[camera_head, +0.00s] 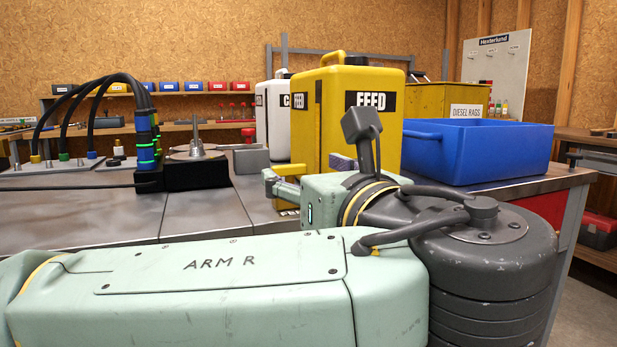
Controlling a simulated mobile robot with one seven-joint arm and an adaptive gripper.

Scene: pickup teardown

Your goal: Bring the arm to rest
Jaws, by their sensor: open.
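My arm (210,290), pale green and lettered ARM R, stretches across the front of the view and bends at a dark grey joint on the right. My gripper (290,178) is at its far end, pointing away over the bench. A yellow finger and a grey-purple pad show, and the jaws are open. I see nothing held between them, though the wrist hides part of the gripper. A yellow can labelled FEED (385,135) stands just behind the gripper. I cannot tell whether they touch.
A white can (268,115) is behind left. A black block with cables (195,174) and a metal cone sits left. The metal bench top (90,215) is clear at front left.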

